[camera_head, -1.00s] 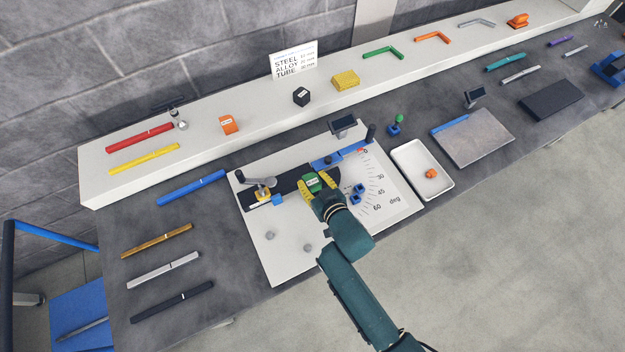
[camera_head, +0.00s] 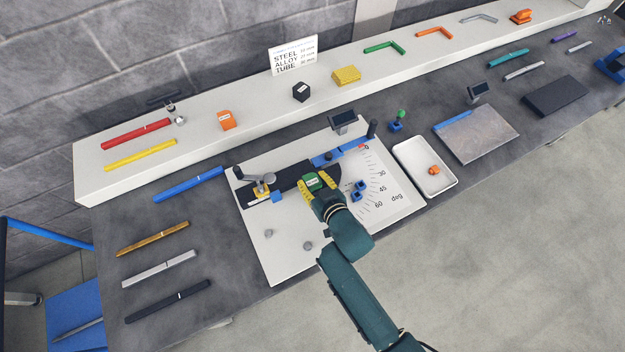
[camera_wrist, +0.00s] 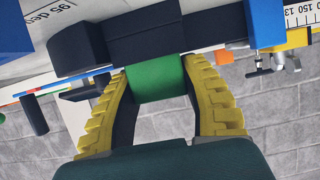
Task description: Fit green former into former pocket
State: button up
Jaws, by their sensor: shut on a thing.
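The green former (camera_head: 314,183) is a small block with a pale label on top. It also shows in the wrist view as a green block (camera_wrist: 157,80). My gripper (camera_head: 319,190) is shut on it, with a yellow ribbed finger on each side (camera_wrist: 160,85). The former is at the black bending fixture (camera_head: 291,178) on the white board. In the wrist view its upper part meets the dark fixture body (camera_wrist: 122,42). The former pocket is hidden behind the former and fingers, so I cannot tell how deep the former sits.
The white board (camera_head: 285,263) carries a degree scale, a blue arm (camera_head: 340,156), a clamp lever (camera_head: 257,179) and grey pegs (camera_head: 308,245). A white tray (camera_head: 430,190) with an orange piece stands right. Coloured bars lie left.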

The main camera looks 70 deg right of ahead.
jog(key=shift+f, duration=0.2)
jog(key=o, duration=1.2)
jog(key=shift+o, duration=0.2)
jog(key=shift+f, duration=0.1)
jog(key=v, duration=1.2)
jog(key=shift+w, duration=0.1)
